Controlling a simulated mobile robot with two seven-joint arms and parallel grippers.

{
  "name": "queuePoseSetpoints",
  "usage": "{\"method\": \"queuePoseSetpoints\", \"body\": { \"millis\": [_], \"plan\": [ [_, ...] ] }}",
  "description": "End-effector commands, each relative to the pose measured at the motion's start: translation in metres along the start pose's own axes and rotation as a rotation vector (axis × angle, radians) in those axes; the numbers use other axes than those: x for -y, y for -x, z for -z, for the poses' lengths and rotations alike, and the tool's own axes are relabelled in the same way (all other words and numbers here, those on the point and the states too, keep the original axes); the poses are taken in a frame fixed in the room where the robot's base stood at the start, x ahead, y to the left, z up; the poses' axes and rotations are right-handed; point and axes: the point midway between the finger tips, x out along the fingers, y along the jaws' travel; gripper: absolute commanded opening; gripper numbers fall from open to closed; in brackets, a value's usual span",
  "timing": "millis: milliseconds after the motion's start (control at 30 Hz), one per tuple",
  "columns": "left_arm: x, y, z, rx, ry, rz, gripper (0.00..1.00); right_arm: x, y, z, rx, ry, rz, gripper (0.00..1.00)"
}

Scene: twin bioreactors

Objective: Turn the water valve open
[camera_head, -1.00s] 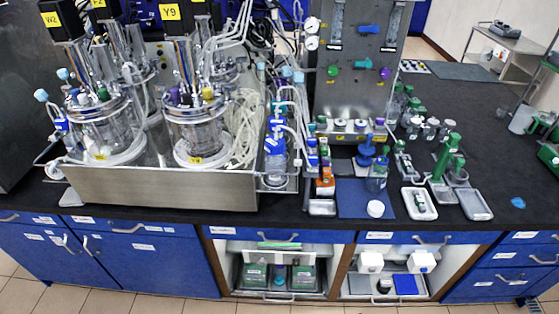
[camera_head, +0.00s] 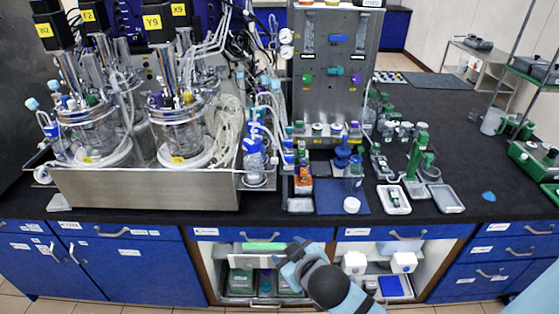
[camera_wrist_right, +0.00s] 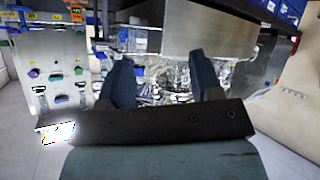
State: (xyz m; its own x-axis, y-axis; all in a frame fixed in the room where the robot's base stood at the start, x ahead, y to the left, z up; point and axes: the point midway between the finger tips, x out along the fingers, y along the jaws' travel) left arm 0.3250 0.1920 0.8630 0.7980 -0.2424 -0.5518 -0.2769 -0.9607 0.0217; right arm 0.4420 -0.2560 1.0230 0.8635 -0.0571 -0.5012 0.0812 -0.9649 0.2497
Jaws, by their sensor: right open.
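The upright metal panel (camera_head: 325,105) stands at the back of the bench. No readable label shows which is the water valve. My right gripper (camera_head: 291,253) is low in front of the bench's open cabinet, well away from the panel. In the right wrist view it is open (camera_wrist_right: 166,78) and empty, with the panel (camera_wrist_right: 50,100) left of its fingers. My left gripper is not in view.
Glass bioreactor vessels (camera_head: 178,132) with tubes stand in a steel tray (camera_head: 140,190) on the left. Bottles, a blue mat (camera_head: 335,205) and small trays (camera_head: 446,199) lie before the panel. The black bench top (camera_head: 450,130) has free room at right.

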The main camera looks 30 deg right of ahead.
Motion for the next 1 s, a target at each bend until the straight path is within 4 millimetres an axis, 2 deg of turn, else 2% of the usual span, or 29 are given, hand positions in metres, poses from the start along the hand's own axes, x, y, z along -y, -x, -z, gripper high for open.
{"method": "queuePoseSetpoints", "body": {
  "millis": [33,133,267,300,400,500,600,667,767,867,967,1000],
  "plan": [
    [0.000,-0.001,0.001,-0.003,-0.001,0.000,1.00,-0.006,-0.009,0.023,-0.079,0.020,-0.028,0.59],
    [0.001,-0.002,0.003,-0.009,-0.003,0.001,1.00,-0.013,-0.024,0.071,-0.259,0.066,-0.072,0.59],
    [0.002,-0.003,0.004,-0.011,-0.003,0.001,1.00,-0.012,-0.039,0.148,-0.573,0.181,-0.085,0.59],
    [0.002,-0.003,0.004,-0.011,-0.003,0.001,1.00,-0.007,-0.042,0.173,-0.683,0.237,-0.071,0.59],
    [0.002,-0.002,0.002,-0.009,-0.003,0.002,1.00,0.012,-0.046,0.225,-0.936,0.409,0.007,0.59],
    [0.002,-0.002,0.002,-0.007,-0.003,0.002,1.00,0.035,-0.051,0.257,-1.124,0.617,0.137,0.59],
    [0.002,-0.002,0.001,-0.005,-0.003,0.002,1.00,0.054,-0.062,0.271,-1.229,0.858,0.305,0.59],
    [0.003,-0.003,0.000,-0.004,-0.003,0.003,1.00,0.060,-0.072,0.272,-1.245,1.011,0.419,0.59],
    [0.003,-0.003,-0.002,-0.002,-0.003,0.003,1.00,0.054,-0.097,0.266,-1.182,1.270,0.616,0.59],
    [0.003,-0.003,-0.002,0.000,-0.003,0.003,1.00,0.026,-0.126,0.254,-1.002,1.509,0.806,0.59],
    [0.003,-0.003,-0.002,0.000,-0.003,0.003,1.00,-0.026,-0.151,0.245,-0.713,1.696,0.966,0.59],
    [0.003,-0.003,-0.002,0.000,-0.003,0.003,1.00,-0.053,-0.159,0.242,-0.575,1.749,1.017,0.59]
  ]
}}
